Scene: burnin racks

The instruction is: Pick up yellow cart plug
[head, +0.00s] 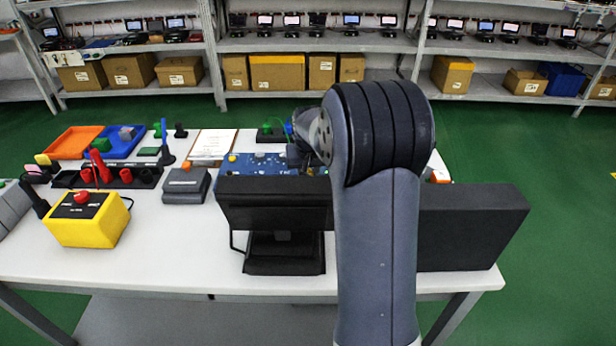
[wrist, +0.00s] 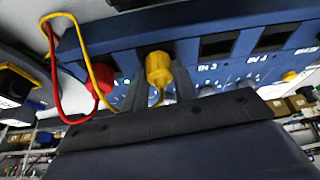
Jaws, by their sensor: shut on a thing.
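The yellow plug (wrist: 158,68) is in the upper middle of the wrist view, in front of the blue panel (wrist: 220,30), in line with the row of dark sockets. My gripper (wrist: 159,84) is shut on it, one grey finger on either side. I cannot tell whether the plug is seated in a socket or just clear of it.
A red plug (wrist: 102,87) with red and yellow cables looping nearby is left of my gripper. Empty sockets marked IN 3 (wrist: 218,45) and IN 4 (wrist: 272,38) lie to the right. A black monitor (head: 275,203) and a yellow button box (head: 85,222) stand on the white table (head: 170,250).

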